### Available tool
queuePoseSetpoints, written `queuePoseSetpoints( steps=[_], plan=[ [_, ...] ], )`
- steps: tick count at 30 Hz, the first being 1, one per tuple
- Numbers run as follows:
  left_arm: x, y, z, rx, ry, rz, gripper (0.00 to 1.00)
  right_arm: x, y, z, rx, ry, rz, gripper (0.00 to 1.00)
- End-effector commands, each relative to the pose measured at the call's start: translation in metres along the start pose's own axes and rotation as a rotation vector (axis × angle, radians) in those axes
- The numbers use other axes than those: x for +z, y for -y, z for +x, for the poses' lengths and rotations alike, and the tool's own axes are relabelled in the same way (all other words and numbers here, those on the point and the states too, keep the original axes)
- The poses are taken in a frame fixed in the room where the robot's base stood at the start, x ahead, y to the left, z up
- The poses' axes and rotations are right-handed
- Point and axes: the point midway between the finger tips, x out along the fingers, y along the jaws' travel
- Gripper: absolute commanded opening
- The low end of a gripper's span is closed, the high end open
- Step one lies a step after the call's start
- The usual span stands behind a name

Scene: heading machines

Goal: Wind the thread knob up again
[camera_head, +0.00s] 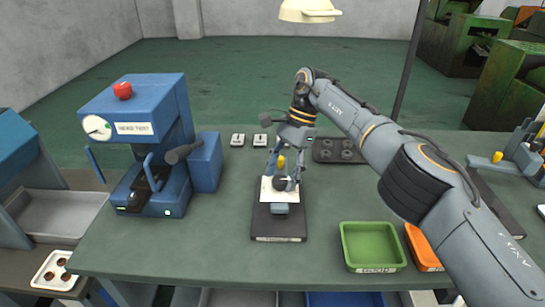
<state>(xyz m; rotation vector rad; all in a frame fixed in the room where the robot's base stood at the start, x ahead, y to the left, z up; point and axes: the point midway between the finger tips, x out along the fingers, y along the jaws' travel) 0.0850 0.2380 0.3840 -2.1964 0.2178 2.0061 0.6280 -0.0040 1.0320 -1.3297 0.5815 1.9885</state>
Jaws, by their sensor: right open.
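A small stand with a black base (278,225) and a pale upright plate (267,190) stands at the middle of the table. A small yellow part (281,162) shows upright at its top, and a dark round part (281,184) sits in front of the plate. I cannot tell for sure which of these is the thread knob. My right gripper (285,172) reaches down over the stand from the upper right. Its fingers are open on either side of the yellow part. Whether they touch anything is too small to tell. My left gripper is not in view.
A blue tester (150,205) with a dial and a red top button stands left. A green tray (374,248) and an orange tray (423,247) lie at front right. A dark holder plate (325,151) lies behind my right arm. The table's front left is clear.

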Motion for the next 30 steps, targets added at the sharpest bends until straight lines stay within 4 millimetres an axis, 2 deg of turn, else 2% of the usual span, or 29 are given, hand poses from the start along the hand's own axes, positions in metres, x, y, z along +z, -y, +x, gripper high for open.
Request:
queuePoseSetpoints(
  steps=[8,17,23,30],
  plan=[
    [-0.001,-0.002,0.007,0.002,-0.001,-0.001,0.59,-0.001,-0.002,0.001,-0.047,0.001,0.108,0.59],
    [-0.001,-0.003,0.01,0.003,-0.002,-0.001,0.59,0.0,-0.003,0.001,-0.154,0.001,0.366,0.59],
    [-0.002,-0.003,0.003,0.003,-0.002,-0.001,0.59,0.002,-0.004,-0.001,-0.232,0.001,0.553,0.59],
    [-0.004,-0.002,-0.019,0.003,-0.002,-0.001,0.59,0.004,-0.006,-0.003,-0.326,0.001,0.789,0.59]
  ],
)
